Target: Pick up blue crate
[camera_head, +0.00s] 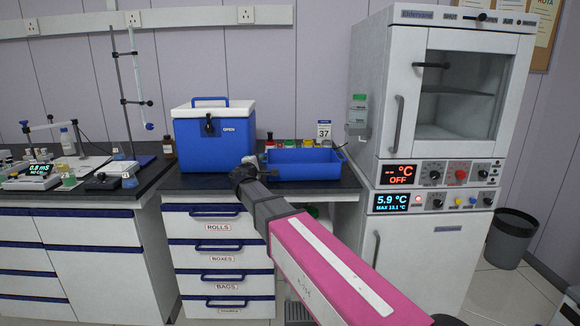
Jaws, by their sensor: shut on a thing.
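The blue crate (305,172) is a shallow open tray on the dark bench top, right of the white-lidded blue cooler box. My gripper (256,165) is at the crate's left end and is shut on its left wall or rim. The exact grip is small and partly hidden by my own wrist. The crate looks level and close to the bench; I cannot tell whether it touches it. My pink arm reaches up from the lower right, in front of the drawers.
The cooler box (212,135) stands just left of my gripper. A tall oven cabinet (440,100) is close on the right. The left bench (60,200) holds lab instruments and bottles.

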